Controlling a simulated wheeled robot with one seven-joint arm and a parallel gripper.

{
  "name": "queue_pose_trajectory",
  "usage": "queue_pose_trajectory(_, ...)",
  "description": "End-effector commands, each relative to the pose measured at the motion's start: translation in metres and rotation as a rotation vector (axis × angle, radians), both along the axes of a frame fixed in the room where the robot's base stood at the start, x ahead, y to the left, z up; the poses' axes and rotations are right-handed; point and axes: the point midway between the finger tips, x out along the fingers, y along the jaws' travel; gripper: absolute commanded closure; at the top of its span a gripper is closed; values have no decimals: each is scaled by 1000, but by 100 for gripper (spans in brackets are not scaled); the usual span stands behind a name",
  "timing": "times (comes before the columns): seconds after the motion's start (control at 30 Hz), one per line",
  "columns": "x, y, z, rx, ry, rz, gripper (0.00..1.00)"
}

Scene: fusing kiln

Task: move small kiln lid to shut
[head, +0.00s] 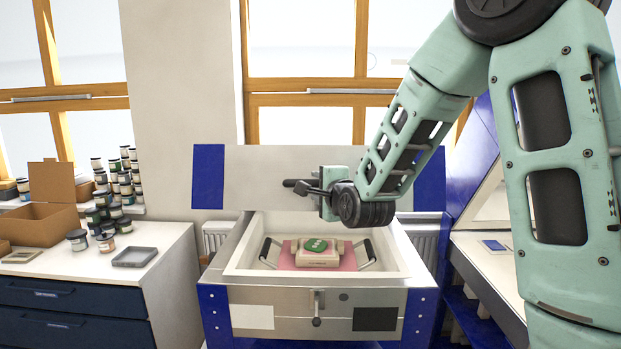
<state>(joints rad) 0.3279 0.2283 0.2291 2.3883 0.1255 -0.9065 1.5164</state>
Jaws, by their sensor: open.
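The small kiln (273,297) stands in the middle of the head view, with a grey metal front and blue sides. Its lid (258,175), a wide grey panel with blue ends, stands raised at the back, so the pale chamber is open. My gripper (293,186) points left in front of the lid, above the chamber's back part. It is open, with nothing seen between its fingers. Whether it touches the lid cannot be told. My arm and gripper hide part of the lid's right half.
In the chamber, a pale block (318,258) with a green piece (316,245) sits on a pink sheet (287,263). A left counter (95,265) holds jars, a cardboard box (46,215) and a grey tray (135,257). A blue-framed unit (470,190) stands close on the right.

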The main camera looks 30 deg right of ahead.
Motion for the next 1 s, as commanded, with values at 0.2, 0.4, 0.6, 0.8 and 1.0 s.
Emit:
queue_pose_trajectory(0.2, 34, -7, -3, 0, 1, 0, 59)
queue_pose_trajectory(0.4, 50, -10, -6, 0, 1, 0, 59)
queue_pose_trajectory(0.6, 53, -11, -7, -1, -1, 0, 59)
queue_pose_trajectory(0.8, 53, -11, -7, -1, 0, 0, 72)
queue_pose_trajectory(1.0, 53, -11, -7, -1, 0, 0, 100)
